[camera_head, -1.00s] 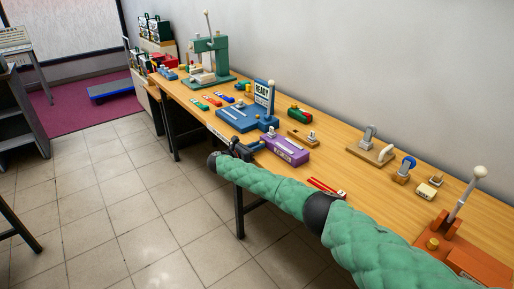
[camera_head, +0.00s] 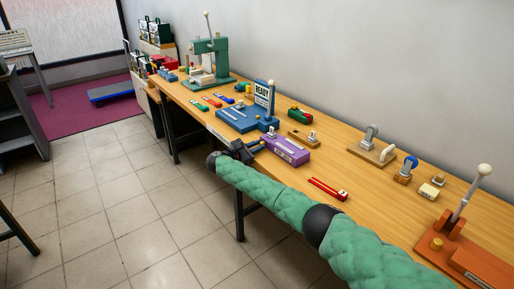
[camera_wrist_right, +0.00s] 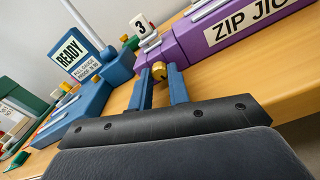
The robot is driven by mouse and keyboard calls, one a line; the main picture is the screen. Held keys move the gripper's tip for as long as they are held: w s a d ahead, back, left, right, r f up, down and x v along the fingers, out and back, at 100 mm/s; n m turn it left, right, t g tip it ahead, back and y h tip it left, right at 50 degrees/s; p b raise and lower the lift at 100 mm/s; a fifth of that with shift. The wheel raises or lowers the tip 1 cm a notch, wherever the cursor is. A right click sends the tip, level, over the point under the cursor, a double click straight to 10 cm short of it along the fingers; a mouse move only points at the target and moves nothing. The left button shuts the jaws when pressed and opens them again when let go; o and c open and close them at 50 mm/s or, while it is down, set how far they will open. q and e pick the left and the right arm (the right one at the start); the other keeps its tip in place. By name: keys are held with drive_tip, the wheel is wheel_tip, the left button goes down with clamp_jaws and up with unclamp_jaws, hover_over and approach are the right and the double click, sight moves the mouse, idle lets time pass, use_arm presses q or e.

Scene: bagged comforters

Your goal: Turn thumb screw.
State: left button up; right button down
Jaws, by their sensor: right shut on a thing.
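The purple zip jig (camera_head: 288,152) lies near the front edge of the wooden bench; it fills the top of the right wrist view (camera_wrist_right: 215,35). A small brass thumb screw (camera_wrist_right: 159,70) sticks out of the jig's near end face. My right gripper (camera_head: 258,147) reaches in at that end. In the right wrist view its two blue fingers (camera_wrist_right: 161,78) stand either side of the brass screw head, shut on it. The screw is too small and covered to make out in the head view. My left gripper does not show.
A blue fixture with a READY sign (camera_head: 262,93) stands just behind the jig. A red-handled tool (camera_head: 328,189) lies on the bench to its right. A wooden block with a metal clamp (camera_head: 303,140) sits close behind. Open tiled floor lies in front.

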drive_tip(key=c, duration=1.3)
unclamp_jaws()
drive_tip(key=shift+a, duration=0.1)
drive_tip(key=shift+s+a+f, duration=0.1)
drive_tip(key=shift+s+a, duration=0.15)
drive_tip(key=shift+a, duration=0.05)
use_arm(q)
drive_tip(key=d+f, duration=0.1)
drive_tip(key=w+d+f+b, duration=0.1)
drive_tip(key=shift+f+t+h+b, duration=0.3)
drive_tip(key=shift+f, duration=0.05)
use_arm(e)
drive_tip(key=v, duration=0.7)
